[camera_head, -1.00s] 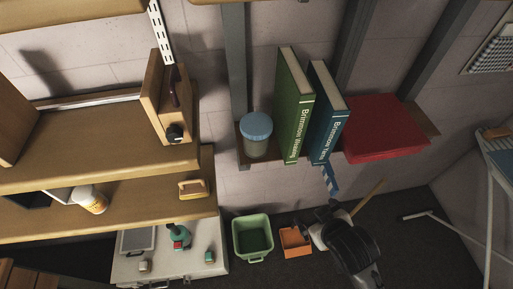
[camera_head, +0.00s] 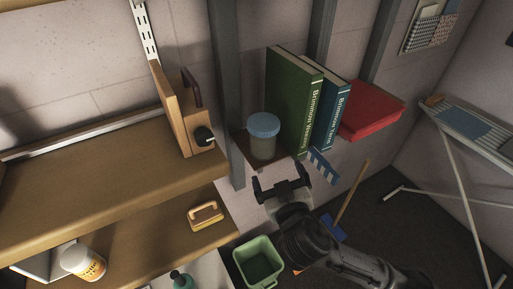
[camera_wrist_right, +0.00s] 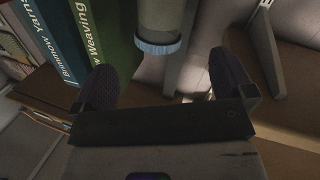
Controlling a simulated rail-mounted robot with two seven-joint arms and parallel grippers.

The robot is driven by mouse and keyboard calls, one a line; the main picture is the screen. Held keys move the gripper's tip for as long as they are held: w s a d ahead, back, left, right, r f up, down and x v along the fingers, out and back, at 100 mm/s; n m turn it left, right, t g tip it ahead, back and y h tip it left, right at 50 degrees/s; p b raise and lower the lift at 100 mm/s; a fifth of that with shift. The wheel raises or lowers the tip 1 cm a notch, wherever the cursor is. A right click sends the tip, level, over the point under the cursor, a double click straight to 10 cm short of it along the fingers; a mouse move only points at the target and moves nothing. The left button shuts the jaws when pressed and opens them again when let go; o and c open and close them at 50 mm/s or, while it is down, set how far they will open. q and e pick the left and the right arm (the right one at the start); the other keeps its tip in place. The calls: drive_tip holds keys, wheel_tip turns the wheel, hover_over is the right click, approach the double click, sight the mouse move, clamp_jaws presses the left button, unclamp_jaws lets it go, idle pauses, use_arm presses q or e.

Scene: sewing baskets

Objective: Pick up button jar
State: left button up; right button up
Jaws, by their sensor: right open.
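The button jar (camera_head: 263,145) is a clear jar with a blue lid. It stands upright on a small wall shelf (camera_head: 246,143), left of the green book. My right gripper (camera_head: 280,184) is open and empty, below and in front of the jar, apart from it. In the right wrist view, the jar (camera_wrist_right: 160,20) shows upside down beyond and between the two dark fingertips (camera_wrist_right: 160,85), its lid edge toward the gripper. My left gripper is not in view.
The green book (camera_head: 295,100) stands close to the jar's right, then a blue book (camera_head: 330,115) and a red box (camera_head: 370,108). A grey post (camera_head: 228,100) rises left of the jar. A wooden shelf unit (camera_head: 110,190) fills the left. A green bin (camera_head: 258,262) stands below.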

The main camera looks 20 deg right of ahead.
sight(267, 142)
drive_tip(key=w+m, duration=0.1)
drive_tip(key=w, duration=0.2)
drive_tip(key=w+m+p, duration=0.1)
drive_tip(key=w, duration=0.2)
drive_tip(key=w+d+r, duration=0.1)
drive_tip(key=w, duration=0.1)
drive_tip(key=shift+w+m+t+y+p, duration=0.3)
drive_tip(key=shift+w+m+t+p, duration=0.1)
drive_tip(key=shift+w+d+p, duration=0.15)
drive_tip(key=shift+w+p, duration=0.15)
drive_tip(key=shift+w, duration=0.1)
drive_tip(key=w+p, duration=0.1)
drive_tip(key=w, duration=0.2)
drive_tip(key=shift+w+d, duration=0.1)
drive_tip(key=shift+d, duration=0.05)
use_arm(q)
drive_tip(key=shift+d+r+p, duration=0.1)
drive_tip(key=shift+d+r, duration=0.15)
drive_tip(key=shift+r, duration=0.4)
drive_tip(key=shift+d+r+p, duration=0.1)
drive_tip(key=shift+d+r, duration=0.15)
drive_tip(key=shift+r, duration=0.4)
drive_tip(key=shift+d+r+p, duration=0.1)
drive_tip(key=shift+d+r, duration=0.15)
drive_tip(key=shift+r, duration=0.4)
use_arm(e)
drive_tip(key=shift+w+f, duration=0.1)
drive_tip(key=shift+w, duration=0.5)
drive_tip(key=shift+c, duration=0.5)
